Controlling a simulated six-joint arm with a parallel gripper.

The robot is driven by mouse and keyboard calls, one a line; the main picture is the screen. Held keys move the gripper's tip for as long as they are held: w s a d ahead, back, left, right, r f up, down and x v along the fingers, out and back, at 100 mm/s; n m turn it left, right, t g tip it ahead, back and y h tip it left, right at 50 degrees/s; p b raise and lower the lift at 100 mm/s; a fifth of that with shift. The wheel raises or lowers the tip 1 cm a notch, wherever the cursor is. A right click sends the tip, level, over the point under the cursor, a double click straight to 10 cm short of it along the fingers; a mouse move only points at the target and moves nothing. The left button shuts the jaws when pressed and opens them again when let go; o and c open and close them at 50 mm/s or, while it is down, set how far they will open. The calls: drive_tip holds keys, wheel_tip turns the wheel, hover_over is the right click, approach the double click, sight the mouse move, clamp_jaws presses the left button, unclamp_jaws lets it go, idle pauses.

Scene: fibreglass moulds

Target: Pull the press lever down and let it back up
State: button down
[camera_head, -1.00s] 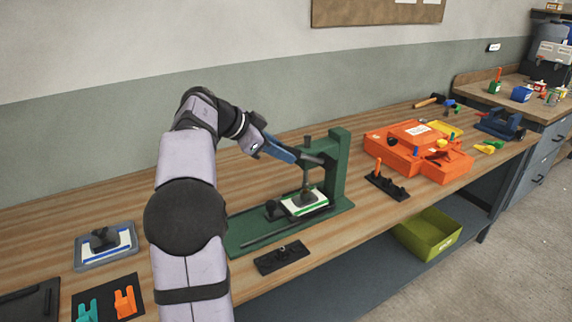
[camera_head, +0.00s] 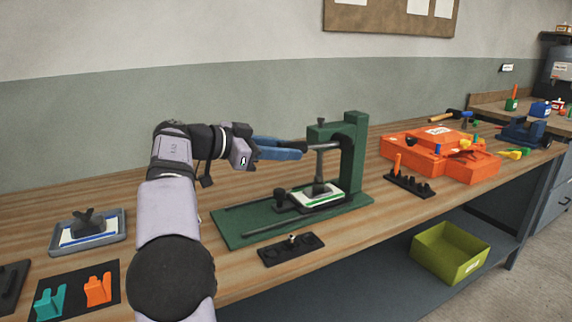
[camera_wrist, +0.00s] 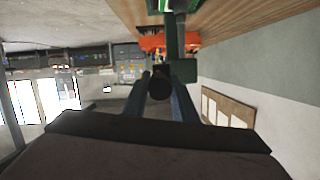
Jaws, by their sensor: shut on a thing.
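The green press (camera_head: 354,150) stands on its long green base (camera_head: 240,228) at the middle of the bench. Its dark grey lever (camera_head: 327,146) reaches left from the post, about level. My gripper (camera_head: 304,148) comes from the left with its blue fingers about level and shut on the lever's end. In the wrist view, the dark round lever end (camera_wrist: 161,83) shows between the two fingers. The press ram (camera_head: 319,168) stands upright over a white and green block (camera_head: 317,198) on the base. The fingers hide part of the lever.
A grey tray with a mould (camera_head: 88,232) and a dark mat with teal and orange pieces (camera_head: 76,291) lie at left. A black holder (camera_head: 291,250) lies in front of the press. An orange case (camera_head: 440,155) and a black rack (camera_head: 410,186) stand to the right.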

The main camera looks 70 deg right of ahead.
drive_tip(key=shift+f+g+h+b, duration=0.3)
drive_tip(key=shift+f+b, duration=0.9)
drive_tip(key=shift+b, duration=0.3)
drive_tip(key=c, duration=1.5)
unclamp_jaws()
drive_tip(key=shift+o, duration=0.2)
drive_tip(key=shift+r, duration=0.3)
drive_tip(key=shift+a, duration=0.1)
drive_tip(key=shift+w+a, duration=0.15)
drive_tip(key=shift+w, duration=0.1)
drive_tip(key=v, duration=0.6)
drive_tip(key=shift+w+a, duration=0.15)
drive_tip(key=shift+a, duration=0.15)
